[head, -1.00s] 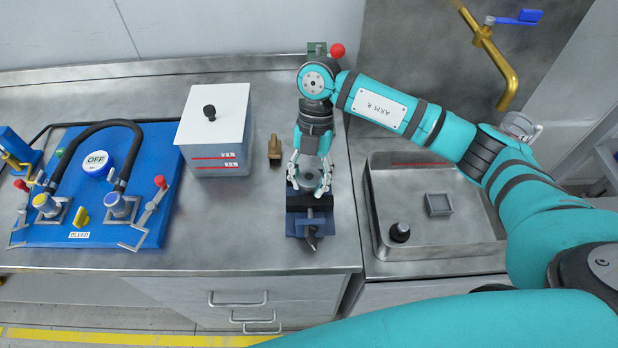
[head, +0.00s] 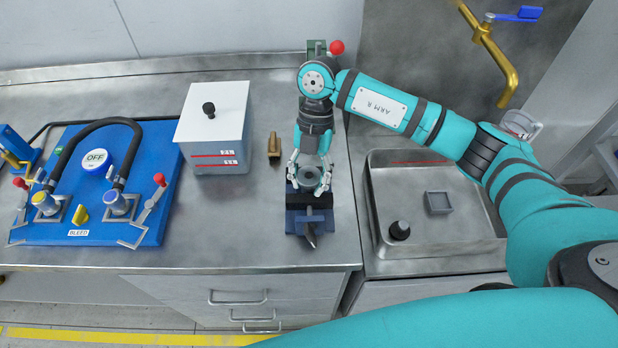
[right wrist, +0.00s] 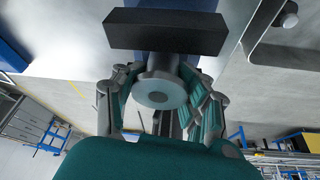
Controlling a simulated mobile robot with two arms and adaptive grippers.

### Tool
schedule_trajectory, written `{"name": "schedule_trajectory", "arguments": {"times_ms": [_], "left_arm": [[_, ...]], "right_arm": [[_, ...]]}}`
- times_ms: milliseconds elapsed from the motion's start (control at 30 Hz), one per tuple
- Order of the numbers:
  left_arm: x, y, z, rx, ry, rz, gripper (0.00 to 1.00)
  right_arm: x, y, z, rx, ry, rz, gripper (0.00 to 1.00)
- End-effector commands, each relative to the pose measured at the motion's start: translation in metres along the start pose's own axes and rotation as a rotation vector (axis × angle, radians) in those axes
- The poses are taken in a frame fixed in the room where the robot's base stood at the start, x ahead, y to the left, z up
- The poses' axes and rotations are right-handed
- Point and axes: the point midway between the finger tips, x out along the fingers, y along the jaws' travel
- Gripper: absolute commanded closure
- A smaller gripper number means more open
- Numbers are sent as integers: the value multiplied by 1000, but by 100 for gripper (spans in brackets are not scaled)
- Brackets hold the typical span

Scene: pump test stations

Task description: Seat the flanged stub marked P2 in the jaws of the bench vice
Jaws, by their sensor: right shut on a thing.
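The grey flanged stub (head: 311,175) is a round ring-like piece seen from above, just behind the bench vice. My right gripper (head: 310,183) is shut on it, with fingers on both sides. In the right wrist view the stub's round pale end (right wrist: 160,92) shows between the fingertips (right wrist: 163,84). The blue bench vice (head: 296,222) stands near the counter's front edge, with a dark jaw bar that also shows in the right wrist view (right wrist: 165,32). I cannot tell whether the stub touches the vice. No P2 mark is legible. My left gripper is out of view.
A grey box with a white lid (head: 213,115) and a small brass piece (head: 274,147) stand left of the vice. A blue pump panel (head: 98,222) lies farther left. A steel sink tray (head: 470,240) with a brass tap (head: 492,50) is at right.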

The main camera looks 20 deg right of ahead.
Motion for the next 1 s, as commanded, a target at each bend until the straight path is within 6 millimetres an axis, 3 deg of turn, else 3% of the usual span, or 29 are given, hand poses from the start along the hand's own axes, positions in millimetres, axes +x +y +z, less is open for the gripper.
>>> {"name": "schedule_trajectory", "arguments": {"times_ms": [967,1000], "left_arm": [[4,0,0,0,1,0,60],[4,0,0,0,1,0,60]], "right_arm": [[14,-1,3,2,4,-7,100],[14,0,3,2,4,-7,59]]}}
